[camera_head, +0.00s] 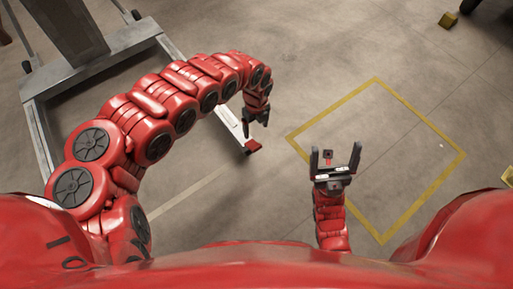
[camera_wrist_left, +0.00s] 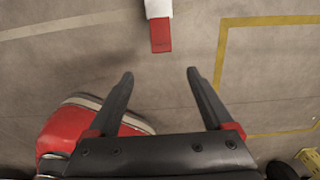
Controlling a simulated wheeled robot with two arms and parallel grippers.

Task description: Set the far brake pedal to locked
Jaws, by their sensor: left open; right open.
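A red pedal (camera_head: 252,145) sits at the end of a pale bar low over the floor, left of centre in the head view. It also shows at the top middle of the left wrist view (camera_wrist_left: 160,36), on the end of a white bar. Whether it is locked cannot be told. My left gripper (camera_head: 256,120) is just above the pedal in the head picture. In the left wrist view its open fingers (camera_wrist_left: 160,74) are empty and apart from the pedal.
A grey metal frame (camera_head: 35,125) with a broad upright (camera_head: 70,25) stands at the upper left, partly behind my left arm. A yellow square (camera_head: 420,115) is marked on the floor at right. A small yellow block (camera_head: 448,20) lies far right. Much floor is clear.

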